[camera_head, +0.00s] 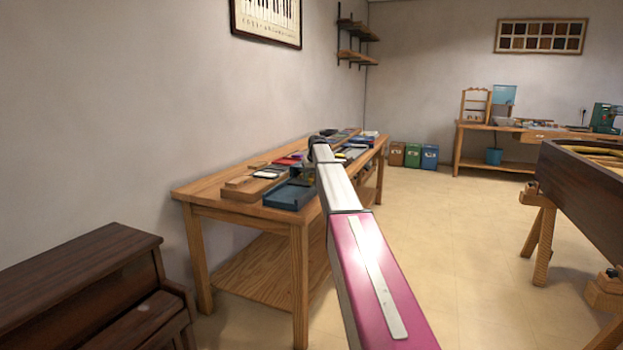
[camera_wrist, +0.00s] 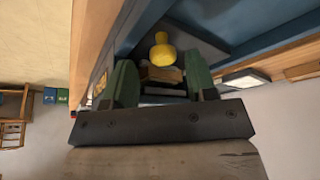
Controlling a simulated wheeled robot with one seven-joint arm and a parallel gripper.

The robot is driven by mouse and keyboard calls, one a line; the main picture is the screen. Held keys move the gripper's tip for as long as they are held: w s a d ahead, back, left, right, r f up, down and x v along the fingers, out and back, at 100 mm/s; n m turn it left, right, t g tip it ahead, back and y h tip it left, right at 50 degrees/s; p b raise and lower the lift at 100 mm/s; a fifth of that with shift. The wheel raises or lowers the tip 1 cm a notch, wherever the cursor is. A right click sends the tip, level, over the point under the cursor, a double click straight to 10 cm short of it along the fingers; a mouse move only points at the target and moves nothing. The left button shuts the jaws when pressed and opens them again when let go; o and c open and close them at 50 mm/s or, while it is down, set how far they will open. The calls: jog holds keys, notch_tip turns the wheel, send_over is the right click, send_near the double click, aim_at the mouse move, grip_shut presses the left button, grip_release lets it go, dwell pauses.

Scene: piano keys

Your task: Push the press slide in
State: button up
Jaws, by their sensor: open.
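In the wrist view, a yellow knob (camera_wrist: 162,50) sits between and just beyond the green fingers of my gripper (camera_wrist: 161,76). It stands in front of a dark grey-blue part (camera_wrist: 190,45), which may belong to the press slide. I cannot tell how far out the slide sits. My gripper is open, with a clear gap between its fingers, and no contact with the knob shows. In the head view, my arm reaches over the workbench (camera_head: 240,200) and hides the knob. A blue tray-like fixture (camera_head: 289,195) lies near the bench's front end.
Wooden blocks and small coloured items lie along the bench, including a wooden block (camera_head: 247,188). A dark upright piano (camera_head: 75,280) stands at the lower left. A dark wooden case (camera_head: 590,190) on trestles is at the right. The floor (camera_head: 470,230) between is clear.

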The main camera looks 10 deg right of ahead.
jog(key=v, duration=0.9)
jog(key=shift+r, duration=0.3)
jog(key=shift+s, duration=0.1)
